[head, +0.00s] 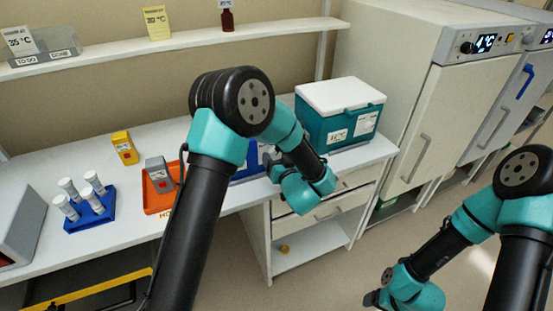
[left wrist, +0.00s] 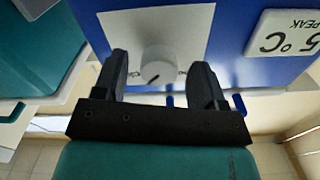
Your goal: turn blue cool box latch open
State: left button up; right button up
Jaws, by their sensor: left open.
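The blue cool box (head: 247,172) stands on the bench in the head view, mostly hidden behind my left arm. In the left wrist view the blue cool box (left wrist: 237,22) fills the upper right. A pale panel on its face carries a round grey latch knob (left wrist: 158,64) with a dark pointer mark. My left gripper (left wrist: 159,76) is open, with one finger on each side of the knob. I cannot tell whether the fingers touch it. In the head view these fingers are largely hidden by the wrist. My right gripper (head: 372,298) is low at the right, its jaws unclear.
A teal cool box (head: 350,128) with a white lid stands right of the blue one. An orange tray (head: 158,204) with a grey item, a blue tube rack (head: 92,214) and a yellow item (head: 124,147) are on the left bench. Tall cabinets (head: 440,110) stand right.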

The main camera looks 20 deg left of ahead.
pick_arm(q)
jog(key=c, duration=0.9)
jog(key=shift+c, duration=0.2)
jog(key=shift+n, duration=0.4)
jog(key=n, duration=0.3)
jog(key=shift+d, duration=0.1)
jog(key=n, duration=0.9)
jog(key=shift+w+d, duration=0.1)
jog(key=n, duration=0.5)
jog(key=shift+r, duration=0.15)
